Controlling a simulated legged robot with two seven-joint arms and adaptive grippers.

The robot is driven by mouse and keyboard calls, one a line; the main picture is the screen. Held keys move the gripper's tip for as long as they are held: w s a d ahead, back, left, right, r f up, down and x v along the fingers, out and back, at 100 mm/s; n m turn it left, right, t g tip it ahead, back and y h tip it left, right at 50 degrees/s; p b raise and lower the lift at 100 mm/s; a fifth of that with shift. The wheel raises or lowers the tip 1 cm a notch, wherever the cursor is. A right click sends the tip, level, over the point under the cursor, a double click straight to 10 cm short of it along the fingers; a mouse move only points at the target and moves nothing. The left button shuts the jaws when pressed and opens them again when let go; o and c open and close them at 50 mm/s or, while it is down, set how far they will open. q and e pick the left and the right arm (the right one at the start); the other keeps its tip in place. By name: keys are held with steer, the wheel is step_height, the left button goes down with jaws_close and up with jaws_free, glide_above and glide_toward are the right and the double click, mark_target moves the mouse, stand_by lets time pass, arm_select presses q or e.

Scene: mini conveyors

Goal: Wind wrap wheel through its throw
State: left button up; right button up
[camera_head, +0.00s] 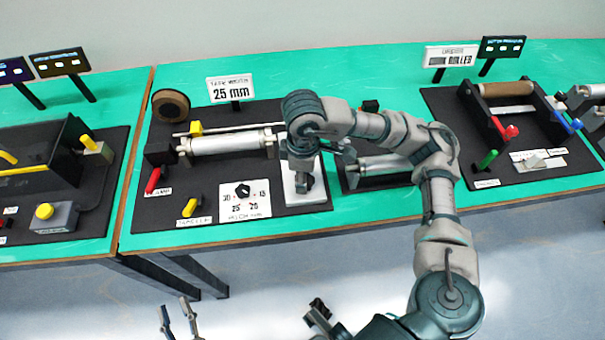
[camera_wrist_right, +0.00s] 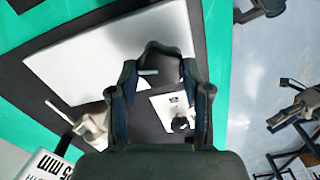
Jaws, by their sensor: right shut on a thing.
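My right arm reaches over the station with the "25 mm" sign. Its gripper (camera_head: 303,182) points down over the white plate (camera_head: 292,203) at the station's right end. In the right wrist view the gripper (camera_wrist_right: 162,60) is shut on a small dark part with a light grey peg (camera_wrist_right: 148,72), seemingly the wrap wheel's grip. The fingers and my arm hide most of the wheel, so its turn angle cannot be told. The white plate also shows in the wrist view (camera_wrist_right: 90,62). My left gripper (camera_head: 178,318) is open and empty, below the table's front edge.
The station carries a roller (camera_head: 222,144), a brown tape roll (camera_head: 170,105), a red lever (camera_head: 153,180), a yellow switch (camera_head: 190,207) and a dial (camera_head: 243,190). A second roller (camera_head: 382,165) stands close right. The front edge strip is clear.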

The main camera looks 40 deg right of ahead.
steer(key=o, duration=1.2)
steer(key=shift+w+d, duration=0.1)
steer(key=shift+c, duration=0.2)
step_height(320, 180, up, 12)
steer(key=shift+f, duration=0.15)
steer(key=shift+d, duration=0.1)
